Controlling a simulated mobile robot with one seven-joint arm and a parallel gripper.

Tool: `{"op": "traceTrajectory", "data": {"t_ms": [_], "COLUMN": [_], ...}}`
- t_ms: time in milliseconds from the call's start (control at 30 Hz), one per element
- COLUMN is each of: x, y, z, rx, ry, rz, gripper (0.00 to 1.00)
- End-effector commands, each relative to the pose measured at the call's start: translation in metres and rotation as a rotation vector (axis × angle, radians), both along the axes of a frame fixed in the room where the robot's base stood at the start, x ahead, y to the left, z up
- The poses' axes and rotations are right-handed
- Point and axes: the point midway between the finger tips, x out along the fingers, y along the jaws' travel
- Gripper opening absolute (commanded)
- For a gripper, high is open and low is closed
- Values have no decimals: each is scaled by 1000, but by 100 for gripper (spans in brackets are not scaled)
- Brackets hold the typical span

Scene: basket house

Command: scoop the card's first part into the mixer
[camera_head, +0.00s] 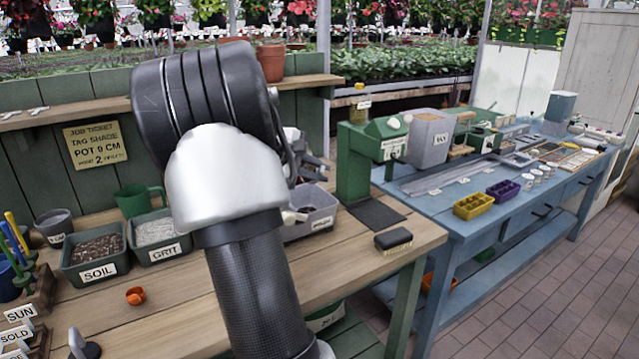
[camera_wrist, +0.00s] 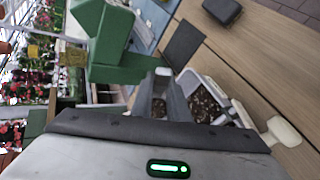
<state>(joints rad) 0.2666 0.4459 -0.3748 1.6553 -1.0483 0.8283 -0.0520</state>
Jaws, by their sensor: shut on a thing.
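My gripper (camera_wrist: 161,90) is shut, with its two grey fingers pointing toward the bench. What it holds is mostly hidden, and I cannot make out its shape. In the head view my arm hides most of the gripper. A grey tub (camera_head: 320,224) stands beside and below it, its label too small to read. The wrist view shows dark, speckled material inside this tub (camera_wrist: 228,92). A cream, paddle-shaped piece (camera_wrist: 284,131) is beside the tub. The SOIL bin (camera_head: 95,272) holds brown material and the GRIT bin (camera_head: 157,251) pale grains. A job ticket (camera_head: 95,143) hangs behind.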

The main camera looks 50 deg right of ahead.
Motion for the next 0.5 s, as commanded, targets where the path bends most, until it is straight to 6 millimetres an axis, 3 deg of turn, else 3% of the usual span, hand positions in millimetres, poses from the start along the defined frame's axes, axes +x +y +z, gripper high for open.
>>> {"op": "traceTrajectory", "data": {"t_ms": [33, 500], "x": [0, -1], "y": [1, 4], "z": [-7, -10], "rx": [-11, -117], "ry": [-1, -5], "rz": [4, 25], "gripper": [0, 0]}}
